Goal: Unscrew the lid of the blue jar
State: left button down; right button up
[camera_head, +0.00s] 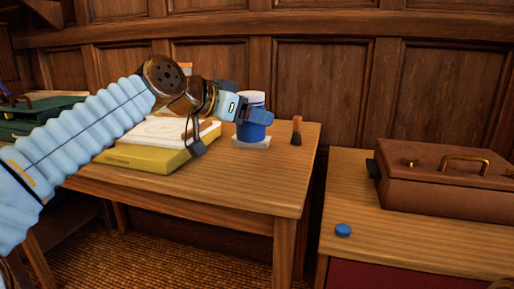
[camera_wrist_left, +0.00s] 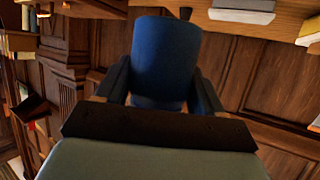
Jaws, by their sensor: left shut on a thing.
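A blue jar (camera_head: 254,131) with a white upper part is held in my left gripper (camera_head: 250,113), above the left table. The gripper's fingers are shut on its side. In the left wrist view the jar (camera_wrist_left: 165,55) shows as a plain blue cylinder between the two fingers of the gripper (camera_wrist_left: 160,95). In the head view the jar's lower end overlaps a small white block (camera_head: 251,142); I cannot tell whether they touch. A flat blue disc (camera_head: 343,230), like a lid, lies on the right table. My right gripper is not in view.
A yellow book (camera_head: 140,158) with white papers lies left of the jar on the left table (camera_head: 240,180). A dark-tipped brush (camera_head: 296,131) stands right of it. A brown case (camera_head: 450,178) sits on the right table (camera_head: 400,240). A gap separates the tables.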

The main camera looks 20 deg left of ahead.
pick_arm(q)
jog(key=w+f, duration=0.2)
jog(key=w+f+b, duration=0.1)
jog(key=w+f, duration=0.1)
jog(key=f, duration=0.1)
jog(key=shift+w, duration=0.1)
jog(key=f, duration=0.1)
jog(key=f+b, duration=0.1)
jog(key=f, duration=0.1)
jog(key=shift+w+f, duration=0.25)
jog(key=shift+f, duration=0.1)
jog(key=shift+f, duration=0.15)
jog(key=shift+c, duration=0.7)
grip_release()
